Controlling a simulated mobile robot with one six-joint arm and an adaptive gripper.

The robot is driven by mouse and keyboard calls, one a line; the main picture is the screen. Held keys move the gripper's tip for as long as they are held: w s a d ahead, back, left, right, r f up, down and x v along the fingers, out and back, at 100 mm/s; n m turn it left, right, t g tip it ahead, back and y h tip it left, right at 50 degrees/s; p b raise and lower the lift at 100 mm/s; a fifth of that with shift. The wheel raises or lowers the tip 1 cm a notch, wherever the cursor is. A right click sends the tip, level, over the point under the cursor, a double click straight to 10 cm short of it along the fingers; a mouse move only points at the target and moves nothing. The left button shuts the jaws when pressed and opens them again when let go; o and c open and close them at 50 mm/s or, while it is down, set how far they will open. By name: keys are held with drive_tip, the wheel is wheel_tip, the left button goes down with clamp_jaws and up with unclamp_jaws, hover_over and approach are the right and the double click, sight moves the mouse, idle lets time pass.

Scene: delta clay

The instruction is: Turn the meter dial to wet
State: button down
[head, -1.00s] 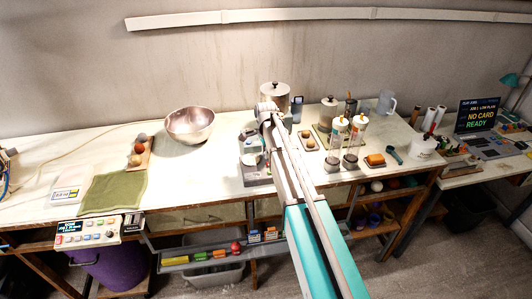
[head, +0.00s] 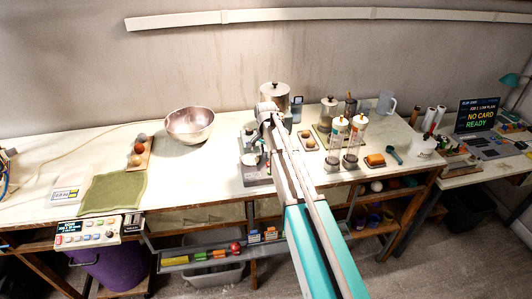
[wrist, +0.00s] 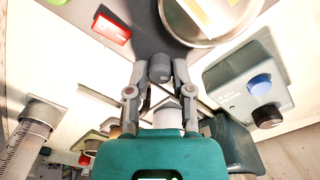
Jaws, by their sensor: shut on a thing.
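In the wrist view my gripper (wrist: 160,72) has both fingers closed around a dark grey round knob (wrist: 160,66). The knob stands on a dark grey device (wrist: 147,22) with a red display (wrist: 111,28) to the left and a round metal-rimmed dish (wrist: 212,40) to the right. I take this knob to be the meter dial, but no "wet" mark or pointer is readable. In the head view the grey device (head: 257,181) stands at the table's middle, and my arm hides the fingers and knob.
A grey-green box (wrist: 225,85) with a blue and a black knob stands close right in the wrist view. The head view shows a metal bowl (head: 190,124) to the left and clear-tubed dispensers (head: 353,145) to the right. The tabletop between bowl and device is clear.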

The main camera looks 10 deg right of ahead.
idle(0.3)
drive_tip(key=c, duration=0.5)
unclamp_jaws()
drive_tip(key=shift+m, duration=0.4)
